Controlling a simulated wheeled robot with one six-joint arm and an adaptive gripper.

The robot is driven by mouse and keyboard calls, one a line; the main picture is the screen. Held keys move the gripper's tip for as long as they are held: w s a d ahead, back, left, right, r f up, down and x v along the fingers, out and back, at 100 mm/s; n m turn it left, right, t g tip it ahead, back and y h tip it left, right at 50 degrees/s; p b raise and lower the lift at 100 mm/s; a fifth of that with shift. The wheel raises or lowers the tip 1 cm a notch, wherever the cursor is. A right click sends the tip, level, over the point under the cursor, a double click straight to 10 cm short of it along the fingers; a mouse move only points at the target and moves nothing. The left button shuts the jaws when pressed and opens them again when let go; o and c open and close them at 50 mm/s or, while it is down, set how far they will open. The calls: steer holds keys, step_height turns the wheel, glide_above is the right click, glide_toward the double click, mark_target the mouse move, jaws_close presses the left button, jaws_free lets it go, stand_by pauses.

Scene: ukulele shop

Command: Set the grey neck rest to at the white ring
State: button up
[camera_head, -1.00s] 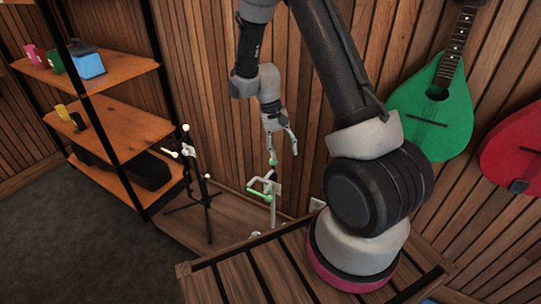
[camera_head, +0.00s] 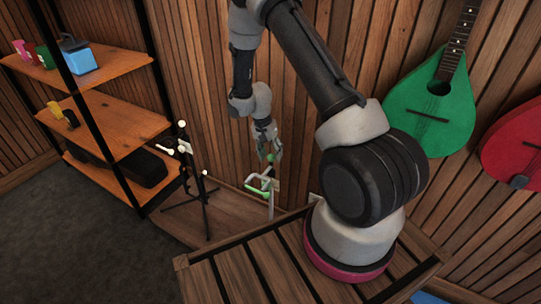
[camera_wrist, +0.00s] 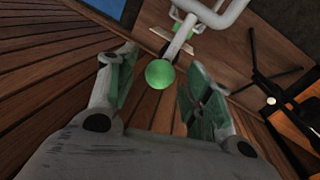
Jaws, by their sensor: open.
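A light grey stand (camera_head: 271,207) with green parts stands by the wall, low behind the wooden bench. Its bent grey arms (camera_wrist: 218,14) show at the top of the wrist view, beside a pale plate (camera_wrist: 198,41). A green ball (camera_wrist: 159,74) tops its rod. My gripper (camera_head: 269,158) is just above the stand, pointing down. In the wrist view its open fingers (camera_wrist: 160,68) lie either side of the ball, with gaps visible. I cannot tell which part is the neck rest, nor make out a white ring.
A black stand with white tips (camera_head: 183,150) stands to the left. A wooden shelf unit (camera_head: 118,135) is further left. A slatted bench (camera_head: 235,280) is in front. Green (camera_head: 432,110) and red (camera_head: 520,145) instruments hang on the wall. Grey floor (camera_head: 95,255) is clear at lower left.

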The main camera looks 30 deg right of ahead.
steer(key=shift+f, duration=0.35)
jaws_close()
step_height(320, 180, up, 18)
stand_by(0.5)
jaws_free()
steer(key=shift+r, duration=0.1)
